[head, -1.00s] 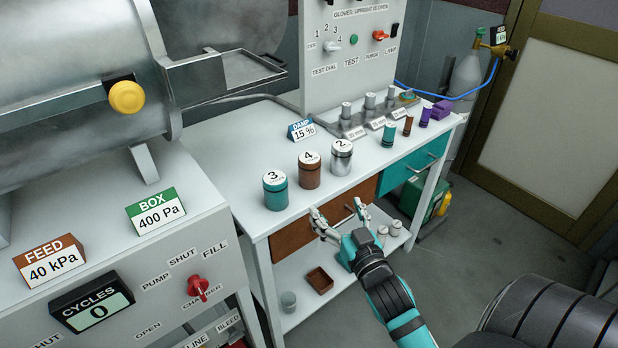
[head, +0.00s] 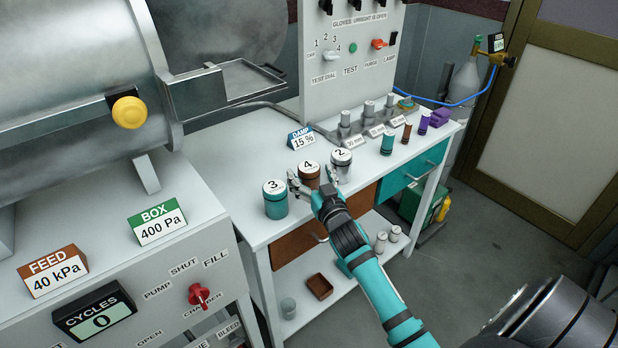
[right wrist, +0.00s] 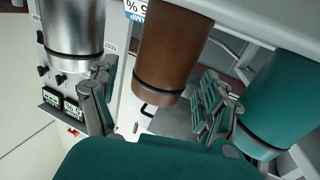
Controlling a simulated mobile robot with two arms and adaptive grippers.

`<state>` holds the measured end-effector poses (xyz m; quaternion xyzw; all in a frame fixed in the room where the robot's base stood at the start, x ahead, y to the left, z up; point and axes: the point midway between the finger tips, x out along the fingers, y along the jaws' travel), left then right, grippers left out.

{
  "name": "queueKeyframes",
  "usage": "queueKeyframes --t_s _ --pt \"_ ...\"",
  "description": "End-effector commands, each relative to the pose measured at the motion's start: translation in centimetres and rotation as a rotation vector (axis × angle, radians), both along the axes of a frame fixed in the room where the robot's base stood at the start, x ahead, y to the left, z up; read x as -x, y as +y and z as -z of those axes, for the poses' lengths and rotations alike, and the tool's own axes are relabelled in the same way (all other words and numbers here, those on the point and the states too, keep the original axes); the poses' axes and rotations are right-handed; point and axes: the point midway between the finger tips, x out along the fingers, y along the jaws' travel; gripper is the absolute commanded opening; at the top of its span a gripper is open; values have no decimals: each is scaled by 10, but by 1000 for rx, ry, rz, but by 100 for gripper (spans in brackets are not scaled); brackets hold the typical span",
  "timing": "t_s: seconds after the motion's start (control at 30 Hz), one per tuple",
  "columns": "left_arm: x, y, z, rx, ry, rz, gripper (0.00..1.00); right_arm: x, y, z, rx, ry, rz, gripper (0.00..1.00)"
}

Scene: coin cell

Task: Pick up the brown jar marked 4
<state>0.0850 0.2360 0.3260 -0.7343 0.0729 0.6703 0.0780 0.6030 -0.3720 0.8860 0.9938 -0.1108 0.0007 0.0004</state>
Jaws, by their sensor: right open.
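The brown jar marked 4 (head: 309,171) stands upright on the white bench between its two neighbours. Its white lid with the 4 shows in the head view, and its lower body is partly hidden by my right gripper. My right gripper (head: 312,180) is open at the front of this jar, with one finger toward each side. In the right wrist view the brown jar (right wrist: 172,50) lies between the two open fingers (right wrist: 154,100), with visible gaps beside it. My left gripper is not in view.
The teal jar marked 3 (head: 275,205) stands close on the left, and the silver jar marked 2 (head: 341,160) close on the right. Both flank the fingers in the wrist view. A DAMP sign (head: 301,138) stands behind. Small cylinders stand farther right.

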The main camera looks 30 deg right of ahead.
Motion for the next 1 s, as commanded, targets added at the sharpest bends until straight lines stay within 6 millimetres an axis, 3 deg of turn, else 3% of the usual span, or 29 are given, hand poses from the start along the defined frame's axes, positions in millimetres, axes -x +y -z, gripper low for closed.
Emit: queueKeyframes --t_s 0.13,0.4,0.87,1.0 --pt "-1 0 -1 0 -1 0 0 -15 -3 0 0 0 -1 82" --pt "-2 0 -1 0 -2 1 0 -17 -3 1 -1 1 -1 80" --pt "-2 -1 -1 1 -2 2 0 -16 -3 1 -1 1 -1 20" --pt "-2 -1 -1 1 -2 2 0 -16 -3 0 -1 0 -1 18"
